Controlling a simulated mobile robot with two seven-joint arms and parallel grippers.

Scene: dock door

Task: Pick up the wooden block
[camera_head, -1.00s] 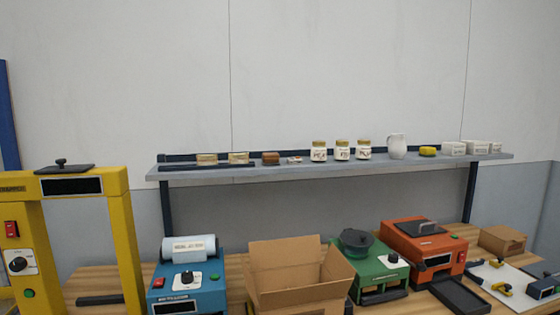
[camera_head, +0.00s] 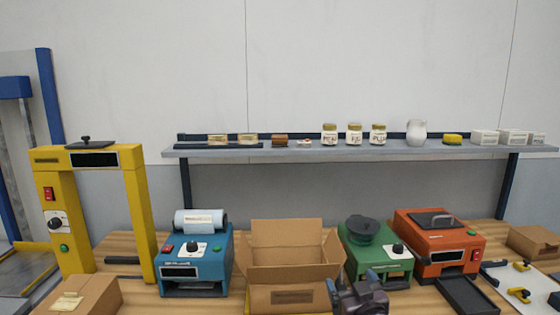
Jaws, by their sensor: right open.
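A small brown block (camera_head: 280,140), which looks like the wooden block, sits on the grey wall shelf (camera_head: 350,153), left of the jars. My right gripper (camera_head: 362,291) shows at the bottom edge, in front of the right side of the open cardboard box (camera_head: 288,297). It is open, far below and in front of the block, and I see nothing in it. My left gripper is not in view.
Blue (camera_head: 195,262), green (camera_head: 378,258) and orange (camera_head: 437,245) machines crowd the wooden bench (camera_head: 115,245). A yellow frame (camera_head: 142,215) stands at left. Jars (camera_head: 354,135) and a white pitcher (camera_head: 416,133) share the shelf. A closed box (camera_head: 82,296) is at lower left.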

